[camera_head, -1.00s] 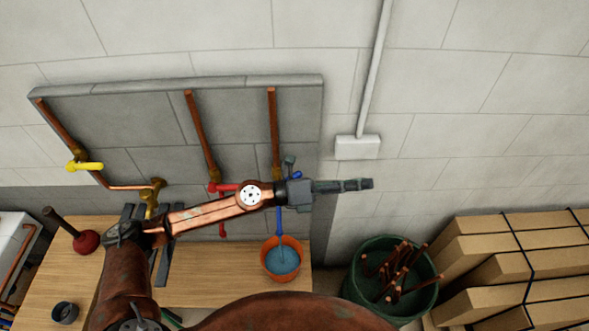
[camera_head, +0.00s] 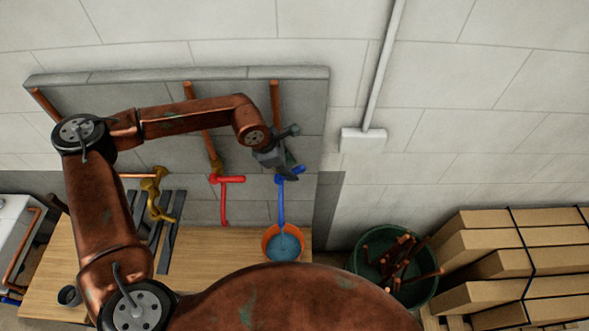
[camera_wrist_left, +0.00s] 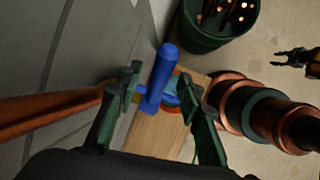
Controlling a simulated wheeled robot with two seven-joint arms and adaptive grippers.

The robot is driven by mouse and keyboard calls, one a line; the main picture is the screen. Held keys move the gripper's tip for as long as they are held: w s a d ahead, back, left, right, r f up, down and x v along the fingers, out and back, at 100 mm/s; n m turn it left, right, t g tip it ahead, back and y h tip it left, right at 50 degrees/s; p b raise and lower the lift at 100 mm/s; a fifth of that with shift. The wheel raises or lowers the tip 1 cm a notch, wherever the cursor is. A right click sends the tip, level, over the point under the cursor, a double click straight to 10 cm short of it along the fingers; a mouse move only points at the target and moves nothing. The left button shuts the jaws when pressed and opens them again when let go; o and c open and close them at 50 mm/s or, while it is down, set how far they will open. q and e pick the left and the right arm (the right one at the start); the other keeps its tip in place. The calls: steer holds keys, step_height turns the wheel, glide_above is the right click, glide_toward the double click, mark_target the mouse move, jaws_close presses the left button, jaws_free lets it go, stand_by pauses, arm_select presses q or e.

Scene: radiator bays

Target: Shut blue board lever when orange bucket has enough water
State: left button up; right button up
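The blue board lever (camera_head: 298,171) sits at the top of the blue spout (camera_head: 281,205) on the grey board. My left gripper (camera_head: 287,168) is at this lever. In the left wrist view its two fingers (camera_wrist_left: 160,92) are open, one on each side of the blue lever (camera_wrist_left: 160,75), with gaps visible. The orange bucket (camera_head: 268,238) stands on the wooden table under the spout. Blue water (camera_head: 284,248) shows inside, below the rim; its exact level is hard to judge. A dark, small shape in the wrist view looks like my right gripper (camera_wrist_left: 292,58), away from the board.
A red lever (camera_head: 230,179) and brass tap (camera_head: 152,185) are on the board (camera_head: 110,75) to the left. A green bin (camera_head: 361,263) with copper pipes and stacked cardboard boxes (camera_head: 500,260) stand to the right. A dark cup (camera_head: 68,295) is on the table (camera_head: 200,262).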

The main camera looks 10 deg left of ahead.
mark_target(293, 170)
arm_select(q)
steer(key=shift+p+x, duration=0.35)
steer(key=shift+x, duration=1.3)
jaws_close()
